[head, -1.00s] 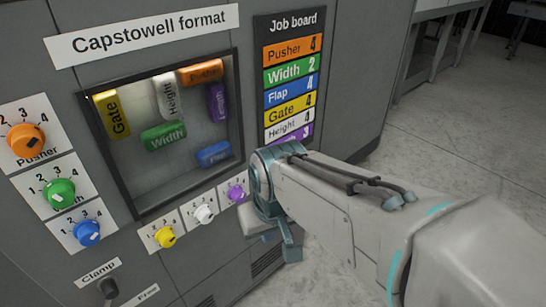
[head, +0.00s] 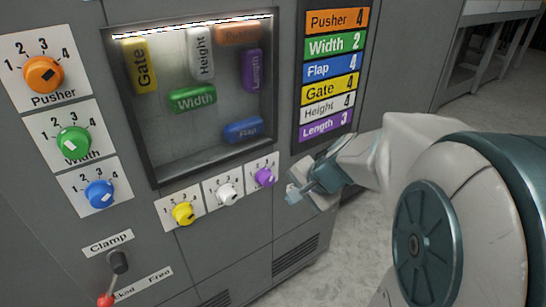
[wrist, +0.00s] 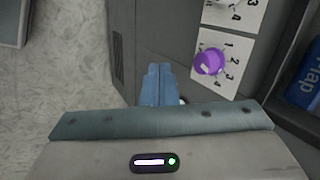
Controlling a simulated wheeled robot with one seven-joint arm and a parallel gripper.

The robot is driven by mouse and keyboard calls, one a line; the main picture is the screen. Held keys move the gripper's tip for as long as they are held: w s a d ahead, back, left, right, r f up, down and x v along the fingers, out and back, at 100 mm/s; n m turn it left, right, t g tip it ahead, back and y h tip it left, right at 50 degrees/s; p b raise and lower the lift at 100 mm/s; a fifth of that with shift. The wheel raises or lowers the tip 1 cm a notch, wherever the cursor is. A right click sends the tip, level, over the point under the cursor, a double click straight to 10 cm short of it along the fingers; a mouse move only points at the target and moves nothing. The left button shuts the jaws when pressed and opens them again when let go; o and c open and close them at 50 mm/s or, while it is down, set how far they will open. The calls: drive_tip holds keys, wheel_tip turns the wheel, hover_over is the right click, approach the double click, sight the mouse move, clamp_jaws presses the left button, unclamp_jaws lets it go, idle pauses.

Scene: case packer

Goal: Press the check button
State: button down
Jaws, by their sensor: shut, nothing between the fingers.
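My gripper (head: 293,194) is shut and empty, just right of and slightly below the purple Length knob (head: 265,177) in the head view. In the wrist view its blue fingers (wrist: 160,72) lie together, with the purple knob (wrist: 209,62) to their right and apart from them. I cannot make out a check button in either view. A small white thing (wrist: 183,100) peeks out beside the fingers in the wrist view, mostly hidden, and I cannot tell what it is.
Knobs in orange (head: 44,74), green (head: 73,142), blue (head: 99,193), yellow (head: 184,213) and white (head: 228,194) stick out from the cabinet. A window (head: 160,160) holds coloured blocks. The job board (head: 298,100) is at its right. A red-tipped clamp lever (head: 106,298) is low left.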

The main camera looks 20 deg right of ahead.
drive_tip(key=w+d+f+m+t+h+b, duration=0.1)
drive_tip(key=w+d+f+m+b, duration=0.1)
drive_tip(key=d+f+m, duration=0.3)
drive_tip(key=w+d+f+m+t+h+b, duration=0.1)
drive_tip(key=w+d+f+m+t+b, duration=0.1)
drive_tip(key=d, duration=0.7)
wheel_tip(320, 180, down, 3)
drive_tip(key=w+m+b, duration=0.1)
drive_tip(key=w+m, duration=0.1)
drive_tip(key=m, duration=0.1)
drive_tip(key=shift+w+f+m+b, duration=0.15)
drive_tip(key=shift+w+m+b, duration=0.15)
drive_tip(key=shift+w+b, duration=0.05)
drive_tip(key=shift+w+a, duration=0.1)
drive_tip(key=shift+w, duration=0.05)
drive_tip(key=w+a+p, duration=0.2)
drive_tip(key=w+a, duration=0.1)
drive_tip(key=w, duration=0.5)
drive_tip(key=shift+w, duration=0.1)
idle(0.6)
drive_tip(key=shift+w+a, duration=0.1)
drive_tip(key=shift+w, duration=0.2)
